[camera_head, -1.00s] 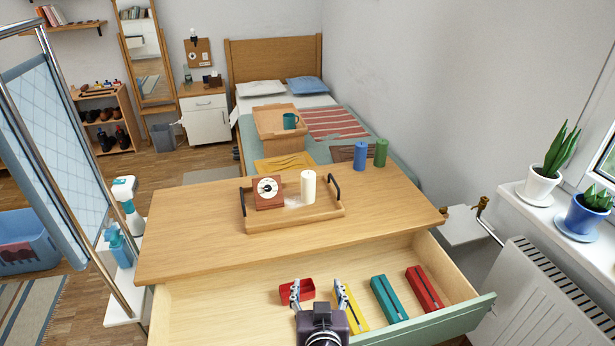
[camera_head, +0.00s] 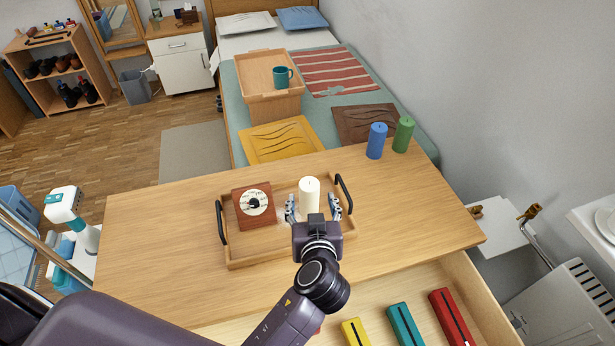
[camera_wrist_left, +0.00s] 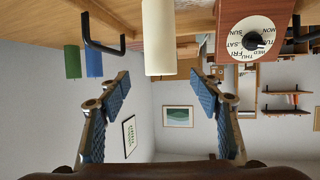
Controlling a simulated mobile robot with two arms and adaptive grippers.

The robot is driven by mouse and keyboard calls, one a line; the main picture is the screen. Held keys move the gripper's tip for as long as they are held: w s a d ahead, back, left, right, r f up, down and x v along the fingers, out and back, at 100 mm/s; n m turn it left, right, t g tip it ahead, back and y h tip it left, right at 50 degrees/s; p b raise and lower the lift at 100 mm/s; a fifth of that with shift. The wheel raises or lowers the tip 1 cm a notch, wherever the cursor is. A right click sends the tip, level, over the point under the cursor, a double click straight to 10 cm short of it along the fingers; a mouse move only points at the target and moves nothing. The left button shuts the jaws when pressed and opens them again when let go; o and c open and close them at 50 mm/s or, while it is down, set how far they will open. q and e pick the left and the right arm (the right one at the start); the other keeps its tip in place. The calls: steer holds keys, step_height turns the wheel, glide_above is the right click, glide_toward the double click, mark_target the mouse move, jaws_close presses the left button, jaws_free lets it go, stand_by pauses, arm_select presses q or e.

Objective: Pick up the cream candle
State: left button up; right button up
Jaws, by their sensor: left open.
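The cream candle (camera_head: 309,193) stands upright on the wooden tray (camera_head: 260,262) on the table, to the right of a brown dial box. My left gripper (camera_head: 312,208) is just on the near side of the candle, with its fingers apart. In the left wrist view, which appears upside down, the candle (camera_wrist_left: 158,38) is ahead of and between the open fingers of the left gripper (camera_wrist_left: 160,88), with no contact visible. The candle's lower part is partly hidden by the gripper in the head view. My right gripper is not in view.
The dial box (camera_head: 254,206) stands on the tray's left side. Black tray handles (camera_head: 345,193) stand up at both ends. A blue candle (camera_head: 376,141) and a green candle (camera_head: 403,134) stand at the table's back right. An open drawer (camera_head: 462,285) holds colored boxes below the front edge.

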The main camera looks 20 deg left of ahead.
mark_target(310, 193)
arm_select(q)
steer(key=shift+x, duration=0.8)
steer(key=shift+w+a+f+p, duration=0.15)
steer(key=shift+w+a+p, duration=0.1)
steer(key=shift+w+p, duration=0.3)
steer(key=p+x, duration=0.1)
steer(key=x, duration=0.3)
steer(key=shift+w+a+f, duration=0.1)
steer(key=shift+a+f, duration=0.05)
steer(key=shift+f, duration=0.1)
steer(key=shift+w+f, duration=0.15)
steer(key=shift+w, duration=0.05)
steer(key=shift+c, duration=0.4)
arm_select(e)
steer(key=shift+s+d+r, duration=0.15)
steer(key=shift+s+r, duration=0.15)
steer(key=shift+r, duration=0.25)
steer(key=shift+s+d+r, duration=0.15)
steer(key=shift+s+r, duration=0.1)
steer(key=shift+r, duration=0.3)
arm_select(q)
steer(key=c, duration=1.4)
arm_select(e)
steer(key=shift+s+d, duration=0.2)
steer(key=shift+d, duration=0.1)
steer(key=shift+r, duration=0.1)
